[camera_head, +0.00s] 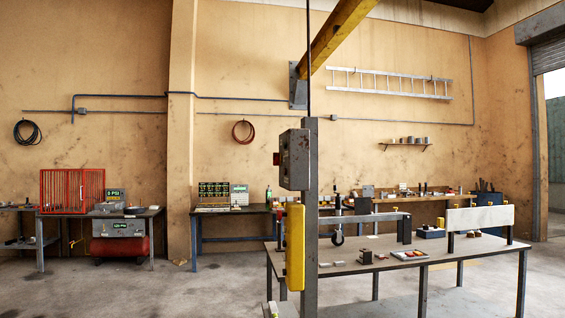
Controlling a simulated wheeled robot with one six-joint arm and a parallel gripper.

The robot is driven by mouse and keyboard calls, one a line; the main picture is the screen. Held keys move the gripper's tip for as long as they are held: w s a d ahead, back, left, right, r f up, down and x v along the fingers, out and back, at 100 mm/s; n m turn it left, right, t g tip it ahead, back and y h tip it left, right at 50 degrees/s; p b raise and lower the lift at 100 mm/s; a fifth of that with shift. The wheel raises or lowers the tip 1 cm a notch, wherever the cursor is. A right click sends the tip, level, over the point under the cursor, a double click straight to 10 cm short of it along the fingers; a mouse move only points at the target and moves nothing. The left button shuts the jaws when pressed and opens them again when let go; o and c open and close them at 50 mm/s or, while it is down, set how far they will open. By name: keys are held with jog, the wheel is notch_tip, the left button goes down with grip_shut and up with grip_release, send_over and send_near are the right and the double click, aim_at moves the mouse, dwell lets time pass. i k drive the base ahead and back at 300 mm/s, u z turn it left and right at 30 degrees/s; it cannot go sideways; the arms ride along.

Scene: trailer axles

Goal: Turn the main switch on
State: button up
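A grey box (294,160) is fixed to an upright grey post (311,215) near the middle of the view. A small red part (277,158) sticks out from the box's left side. This may be the main switch, but no label is readable and I cannot tell its setting. The front of the box faces away to the left and is seen at a steep angle. My gripper is not in view.
A yellow unit (295,248) sits low on the post. A hook (337,235) hangs beside it. A workbench (450,262) stands at right. A red cage (72,190) and benches line the back wall. The floor at front left (130,290) is clear.

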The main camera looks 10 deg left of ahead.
aim_at(277, 157)
jog(key=i, duration=0.25)
jog(key=u, duration=0.7)
jog(key=k, duration=0.6)
jog(key=u, duration=0.6)
jog(key=i, duration=2.75)
jog(key=z, duration=0.1)
